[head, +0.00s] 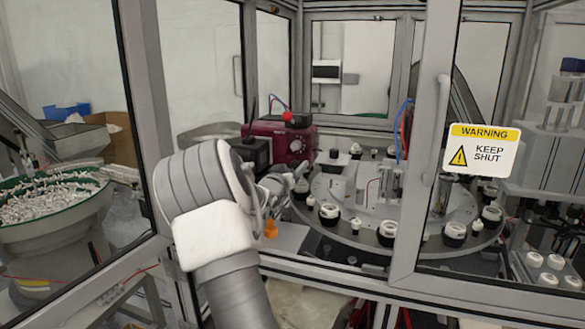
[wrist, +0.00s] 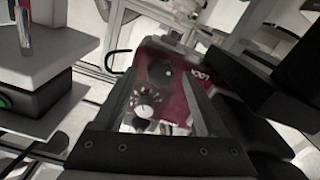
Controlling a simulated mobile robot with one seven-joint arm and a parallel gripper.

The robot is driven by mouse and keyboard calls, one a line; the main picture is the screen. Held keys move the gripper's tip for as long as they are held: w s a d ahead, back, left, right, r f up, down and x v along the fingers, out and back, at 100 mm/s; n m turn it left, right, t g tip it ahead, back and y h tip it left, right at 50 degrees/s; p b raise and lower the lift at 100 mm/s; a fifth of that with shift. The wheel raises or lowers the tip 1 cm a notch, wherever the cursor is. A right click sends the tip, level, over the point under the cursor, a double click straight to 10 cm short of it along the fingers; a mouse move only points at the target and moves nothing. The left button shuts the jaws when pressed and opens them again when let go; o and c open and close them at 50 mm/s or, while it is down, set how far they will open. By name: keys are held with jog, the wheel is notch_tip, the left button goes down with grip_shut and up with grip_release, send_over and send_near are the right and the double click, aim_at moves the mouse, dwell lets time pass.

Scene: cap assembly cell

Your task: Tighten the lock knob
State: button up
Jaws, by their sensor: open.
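A maroon box-shaped unit (head: 270,139) stands behind the cell's front frame in the head view. Its face carries a pale round dial or knob (head: 296,145), and a red knob (head: 287,117) is on top. In the wrist view the maroon unit (wrist: 178,100) lies between and beyond my fingers, with white lettering, a white dial (wrist: 143,111) and small dark knobs. I cannot tell which of these is the lock knob. My gripper (wrist: 158,78) is open and empty, pointing at the unit. In the head view my gripper (head: 285,182) is just in front of it, partly hidden by my arm.
A round turntable (head: 345,238) with several black-and-white cap parts is right of my gripper. An orange piece (head: 270,228) is below it. Frame posts and a door with a warning sign (head: 482,150) bound the opening. A green-rimmed bowl of white parts (head: 50,235) is at left.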

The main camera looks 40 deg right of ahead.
grip_shut()
dwell(0.4)
